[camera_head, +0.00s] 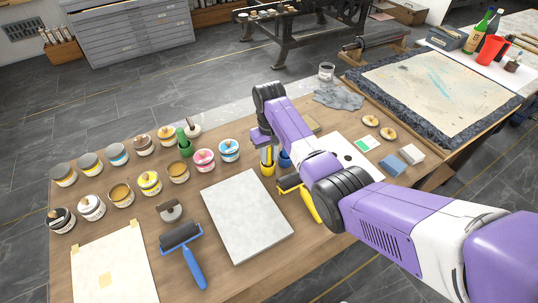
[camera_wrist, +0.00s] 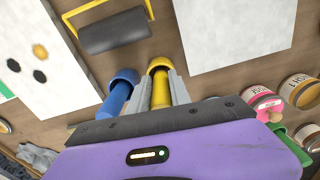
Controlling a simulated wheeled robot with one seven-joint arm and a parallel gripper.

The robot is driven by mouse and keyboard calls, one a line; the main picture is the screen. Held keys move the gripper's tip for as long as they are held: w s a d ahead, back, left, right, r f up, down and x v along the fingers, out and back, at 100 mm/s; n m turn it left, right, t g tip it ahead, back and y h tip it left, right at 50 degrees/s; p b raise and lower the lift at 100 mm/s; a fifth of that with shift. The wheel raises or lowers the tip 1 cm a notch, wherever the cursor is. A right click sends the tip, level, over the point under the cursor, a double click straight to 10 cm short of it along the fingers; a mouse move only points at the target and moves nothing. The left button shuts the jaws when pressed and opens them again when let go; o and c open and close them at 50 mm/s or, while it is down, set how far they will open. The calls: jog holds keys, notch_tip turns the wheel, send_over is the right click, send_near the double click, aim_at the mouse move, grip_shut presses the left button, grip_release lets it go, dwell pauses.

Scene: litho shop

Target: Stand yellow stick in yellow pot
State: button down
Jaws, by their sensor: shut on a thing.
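My gripper (camera_wrist: 161,92) is shut on the yellow stick (camera_wrist: 161,87), which lies between its two grey fingers in the wrist view. The stick points down and looks upright in the head view (camera_head: 267,154). A small yellow pot (camera_head: 268,171) is directly below it. The stick's lower end is at the pot's mouth, and the pot's rim (camera_wrist: 158,63) shows around it in the wrist view. I cannot tell how deep the stick sits or whether it touches the bottom. My fingers hide part of both.
A blue stick and pot (camera_wrist: 121,86) stand close beside my gripper. A green stick and pot (camera_head: 185,143) stand left among several ink tins (camera_head: 149,183). A pale slab (camera_head: 246,214) and a roller with yellow handle (camera_head: 310,204) lie in front.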

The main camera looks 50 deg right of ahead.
aim_at(269, 147)
jog(key=c, duration=1.1)
grip_release()
jog(key=shift+r+b, duration=0.3)
jog(key=shift+r, duration=3.65)
